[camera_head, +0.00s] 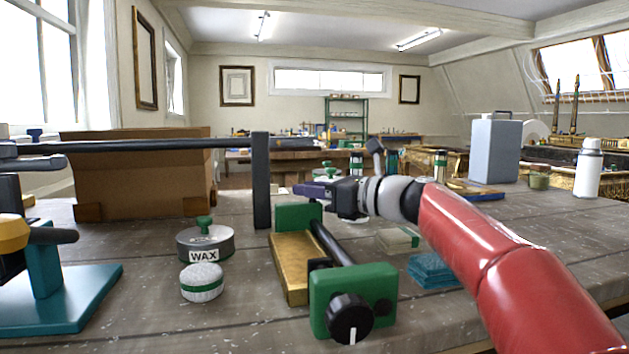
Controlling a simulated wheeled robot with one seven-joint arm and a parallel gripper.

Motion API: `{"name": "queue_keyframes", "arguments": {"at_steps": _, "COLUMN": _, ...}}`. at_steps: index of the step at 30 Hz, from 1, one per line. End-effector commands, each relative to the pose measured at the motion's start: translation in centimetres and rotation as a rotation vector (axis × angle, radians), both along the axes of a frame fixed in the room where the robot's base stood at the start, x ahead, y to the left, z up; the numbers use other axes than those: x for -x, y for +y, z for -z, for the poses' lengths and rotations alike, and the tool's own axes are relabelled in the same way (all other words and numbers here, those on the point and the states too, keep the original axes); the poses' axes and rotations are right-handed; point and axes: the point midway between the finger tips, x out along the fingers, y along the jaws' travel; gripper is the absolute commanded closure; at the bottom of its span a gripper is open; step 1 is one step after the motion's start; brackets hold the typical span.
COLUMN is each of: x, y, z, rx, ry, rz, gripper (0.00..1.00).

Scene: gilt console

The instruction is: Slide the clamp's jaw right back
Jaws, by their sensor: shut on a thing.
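The clamp has a gold bed (290,268), a near green block (353,294) with a black knob (350,318), and a dark rod (331,243) running back. Its far green jaw (297,214) stands at the bed's far end. My gripper (304,190) reaches in from the right, with its purple fingers at the top of this jaw. It is shut on the jaw, though the fingers hide the grip itself. A dark upright (261,180) stands just left of the jaw, apart from the fingertips.
A long dark bar (165,146) runs left from the upright, above the bench. A wax tin (205,245) and a white round pot (201,283) stand left of the clamp. A blue stack (432,270) lies under my arm. A cardboard box (135,175) stands behind left.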

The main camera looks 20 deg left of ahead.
Motion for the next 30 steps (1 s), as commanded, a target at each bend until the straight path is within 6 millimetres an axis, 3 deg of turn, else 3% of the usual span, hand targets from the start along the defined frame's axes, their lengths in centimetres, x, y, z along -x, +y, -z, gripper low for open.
{"name": "queue_keyframes", "arguments": {"at_steps": 6, "x": -0.2, "y": 0.0, "z": -0.2, "rx": -0.007, "ry": -0.003, "rz": 0.01, "gripper": 1.0}}
{"name": "queue_keyframes", "arguments": {"at_steps": 7, "x": -0.2, "y": 0.0, "z": -0.2, "rx": -0.007, "ry": -0.003, "rz": 0.01, "gripper": 0.72}}
{"name": "queue_keyframes", "arguments": {"at_steps": 11, "x": -0.2, "y": 0.0, "z": -0.2, "rx": -0.007, "ry": -0.003, "rz": 0.01, "gripper": 0.55}}
{"name": "queue_keyframes", "arguments": {"at_steps": 21, "x": -0.1, "y": -0.5, "z": -0.1, "rx": -0.005, "ry": -0.003, "rz": 0.008, "gripper": 0.55}}
{"name": "queue_keyframes", "arguments": {"at_steps": 30, "x": 1.0, "y": -5.2, "z": -0.1, "rx": -0.007, "ry": -0.003, "rz": 0.012, "gripper": 0.55}}
